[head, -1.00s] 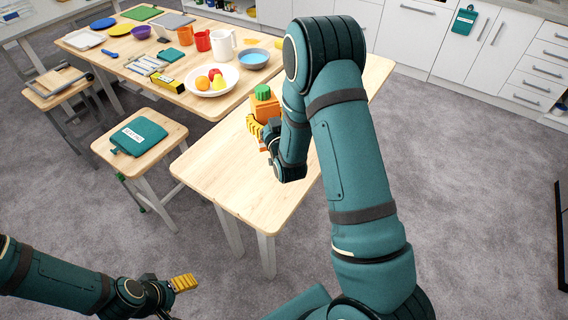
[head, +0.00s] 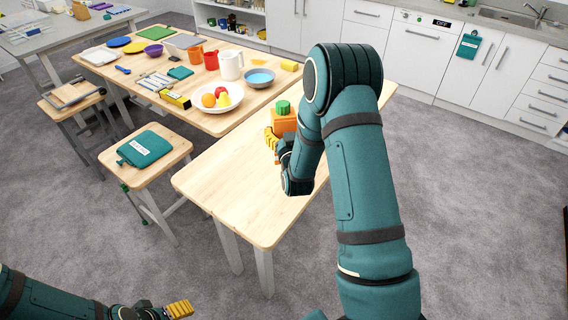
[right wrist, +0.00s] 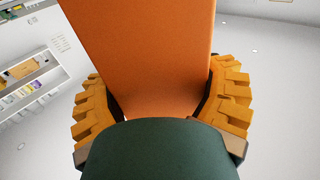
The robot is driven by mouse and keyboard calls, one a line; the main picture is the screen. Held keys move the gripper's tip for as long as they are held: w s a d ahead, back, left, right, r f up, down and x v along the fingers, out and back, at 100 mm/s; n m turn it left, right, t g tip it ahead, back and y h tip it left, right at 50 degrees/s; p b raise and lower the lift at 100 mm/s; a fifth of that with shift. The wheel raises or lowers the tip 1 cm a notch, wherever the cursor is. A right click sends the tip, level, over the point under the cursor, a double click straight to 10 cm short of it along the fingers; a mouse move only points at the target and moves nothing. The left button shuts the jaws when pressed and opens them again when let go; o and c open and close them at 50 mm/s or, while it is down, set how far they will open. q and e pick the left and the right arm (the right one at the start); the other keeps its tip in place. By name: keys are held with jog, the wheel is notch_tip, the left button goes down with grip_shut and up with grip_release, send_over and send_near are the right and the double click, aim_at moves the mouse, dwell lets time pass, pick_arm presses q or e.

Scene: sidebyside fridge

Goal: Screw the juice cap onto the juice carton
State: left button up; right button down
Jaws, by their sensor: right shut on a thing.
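The juice carton (head: 287,123) is an orange box, upright over the near wooden table, partly hidden by my right arm in the head view. The green juice cap (head: 283,107) shows at its top; I cannot tell whether it is seated or threaded. My right gripper (head: 271,138) is shut on the carton from the near side. In the right wrist view its yellow fingers lie on both sides of the orange carton (right wrist: 145,55). Whether the carton touches the table is hidden. My left gripper (head: 180,310) is low at the bottom left, away from the table; its opening is unclear.
The near table (head: 235,195) is clear in front of the carton. A stool (head: 178,150) with a teal pad stands left.

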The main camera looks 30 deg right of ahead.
jog(key=shift+f, duration=2.15)
jog(key=shift+f, duration=0.1)
jog(key=shift+f+b, duration=0.4)
jog(key=shift+f, duration=1.4)
jog(key=shift+f, duration=0.15)
grip_release()
